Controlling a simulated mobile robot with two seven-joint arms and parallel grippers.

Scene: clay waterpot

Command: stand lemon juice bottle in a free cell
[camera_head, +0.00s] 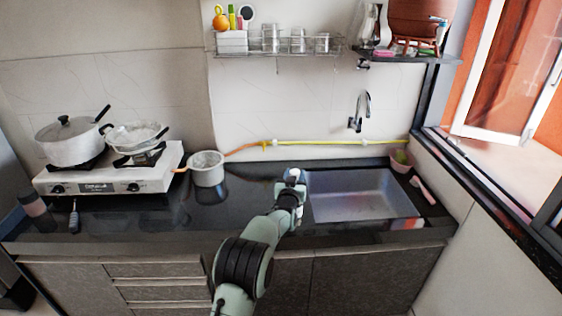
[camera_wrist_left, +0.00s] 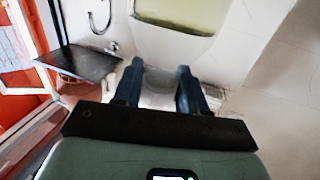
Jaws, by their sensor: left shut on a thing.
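My left gripper (camera_head: 290,184) is above the dark counter, just left of the sink, in the head view. In the left wrist view its two dark blue fingers (camera_wrist_left: 160,72) stand a little apart, with a pale, blurred thing between them. A yellow-green, partly clear body, which I take for the lemon juice bottle (camera_wrist_left: 182,15), shows beyond the fingertips, cut off by the top edge. How it joins the grip is not clear. A white caddy (camera_head: 232,43) with several upright items stands on the wall rack; its cells are too small to tell apart. My right gripper is not in view.
The sink (camera_head: 362,196) lies right of the gripper. A grey pot (camera_head: 207,169) stands on the counter to its left, and a stove (camera_head: 110,178) with pots is farther left. The wire rack (camera_head: 280,50) also holds several cups. The counter between pot and gripper is clear.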

